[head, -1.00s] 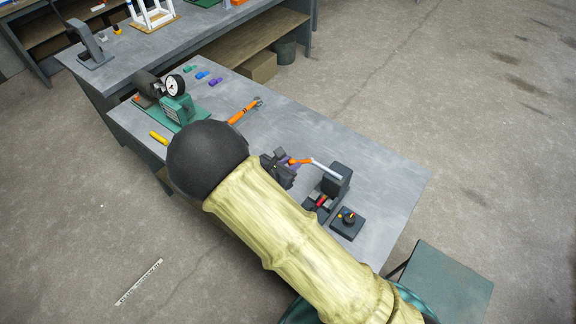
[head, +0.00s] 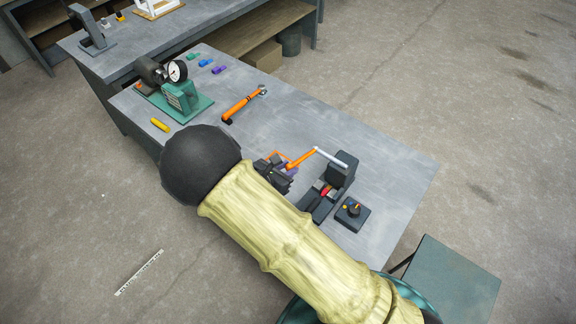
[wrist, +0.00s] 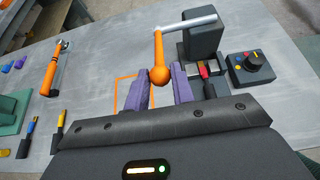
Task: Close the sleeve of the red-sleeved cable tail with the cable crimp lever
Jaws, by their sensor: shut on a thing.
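The cable crimp lever shows in the head view as a silver bar (head: 331,157) with an orange handle (head: 303,158), joined to a dark crimp block (head: 343,171). My gripper (head: 288,169) is shut on the handle's end. In the wrist view, the orange knob (wrist: 160,76) sits between my purple fingertips (wrist: 161,88), and the silver bar (wrist: 188,23) runs right to the block (wrist: 203,42). The red-sleeved cable tail (head: 326,191) lies in the block's bed; its red sleeve (wrist: 204,70) is partly hidden by metal jaws. I cannot tell whether the sleeve is closed.
A control box with a knob (head: 352,214) stands beside the crimp block. An orange-handled tool (head: 242,104), a green gauge fixture (head: 184,98) and a yellow piece (head: 160,125) lie farther left. An orange outline (wrist: 126,92) marks the bench. The right bench end is clear.

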